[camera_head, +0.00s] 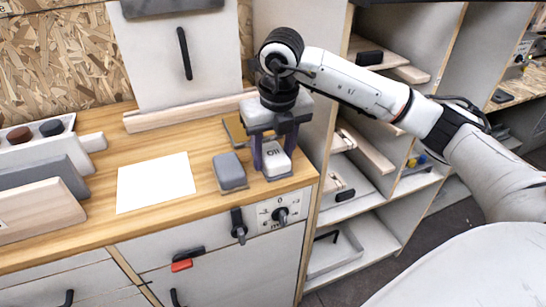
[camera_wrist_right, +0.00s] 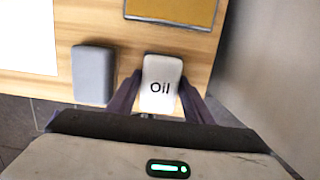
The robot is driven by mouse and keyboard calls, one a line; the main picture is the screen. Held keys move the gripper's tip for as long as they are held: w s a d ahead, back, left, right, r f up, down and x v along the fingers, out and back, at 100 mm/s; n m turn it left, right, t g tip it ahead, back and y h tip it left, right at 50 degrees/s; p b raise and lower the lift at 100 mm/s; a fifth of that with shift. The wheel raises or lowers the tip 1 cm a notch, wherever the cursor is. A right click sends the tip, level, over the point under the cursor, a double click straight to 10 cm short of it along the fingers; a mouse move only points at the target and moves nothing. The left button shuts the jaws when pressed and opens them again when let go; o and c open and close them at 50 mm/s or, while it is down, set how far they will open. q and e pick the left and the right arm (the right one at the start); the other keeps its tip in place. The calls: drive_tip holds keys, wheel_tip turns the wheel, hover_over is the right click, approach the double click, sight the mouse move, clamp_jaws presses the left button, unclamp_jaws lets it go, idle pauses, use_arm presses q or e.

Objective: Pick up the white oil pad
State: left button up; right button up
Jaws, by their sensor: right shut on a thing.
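The white oil pad (camera_head: 276,160) is near the right end of the wooden counter, with "Oil" printed on its top. It also shows in the right wrist view (camera_wrist_right: 161,76). My right gripper (camera_head: 271,160) points down over it, with a finger on each side, and is shut on the pad. In the right wrist view its fingers (camera_wrist_right: 160,97) flank the pad's near part. I cannot tell whether the pad is lifted off the counter. My left gripper is not in view.
A grey pad (camera_head: 230,171) lies just left of the oil pad. A white sheet (camera_head: 154,182) lies further left, by a rack of boards (camera_head: 40,205). A yellowish plate (camera_head: 236,131) is behind. A shelf wall (camera_head: 318,100) stands close on the right.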

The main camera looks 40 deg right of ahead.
sight(273, 153)
wheel_tip(273, 153, up, 10)
drive_tip(key=shift+r, duration=0.2)
idle(0.3)
drive_tip(key=shift+o, duration=1.1)
drive_tip(key=shift+c, duration=0.6)
